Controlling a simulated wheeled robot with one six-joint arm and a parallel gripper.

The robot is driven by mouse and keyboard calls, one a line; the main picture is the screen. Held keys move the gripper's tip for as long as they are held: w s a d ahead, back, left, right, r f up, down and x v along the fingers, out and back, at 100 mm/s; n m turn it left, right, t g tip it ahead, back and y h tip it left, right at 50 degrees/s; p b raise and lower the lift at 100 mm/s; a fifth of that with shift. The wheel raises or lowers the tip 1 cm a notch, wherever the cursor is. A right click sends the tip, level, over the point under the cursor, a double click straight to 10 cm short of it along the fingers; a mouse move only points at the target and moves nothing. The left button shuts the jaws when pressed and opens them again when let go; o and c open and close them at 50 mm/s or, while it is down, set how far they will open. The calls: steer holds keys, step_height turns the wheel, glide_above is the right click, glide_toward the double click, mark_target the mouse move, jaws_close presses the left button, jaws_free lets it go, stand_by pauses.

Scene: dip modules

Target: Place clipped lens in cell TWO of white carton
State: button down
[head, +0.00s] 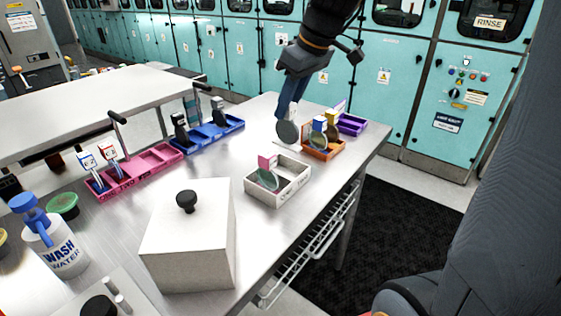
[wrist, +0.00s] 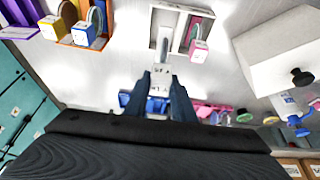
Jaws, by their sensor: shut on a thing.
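My gripper (head: 290,112) is shut on a clipped lens, a grey round disc (head: 287,132) on a pale clip with dark lettering (wrist: 160,78). In the head view it hangs above the table, just behind the white carton (head: 290,197). In the wrist view the held lens (wrist: 163,44) overlaps the left part of the carton (wrist: 180,10). A pink-clipped lens (head: 268,179) stands in the carton's left part in the head view; its pink clip also shows in the wrist view (wrist: 200,50). The carton's lettering is too small to read.
An orange tray (head: 322,155) with clipped lenses stands right of the carton, with a purple tray (head: 352,124) behind it. Blue (head: 222,130) and pink (head: 150,168) trays lie left. A white box with a black knob (head: 190,245) stands in front.

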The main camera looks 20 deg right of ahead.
mark_target(286, 142)
steer(key=f, duration=0.3)
steer(key=f+p, duration=0.1)
steer(key=f, duration=0.1)
steer(key=shift+w+d+f, duration=0.1)
steer(key=shift+w+f, duration=0.1)
steer(key=shift+f, duration=2.25)
steer(key=shift+f, duration=0.15)
steer(key=c, duration=1.5)
jaws_free()
steer(key=shift+r, duration=0.3)
steer(key=b+v, duration=0.1)
steer(key=v, duration=1)
steer(key=shift+s+d+r, duration=0.1)
steer(key=shift+s+r, duration=0.1)
steer(key=shift+r, duration=0.1)
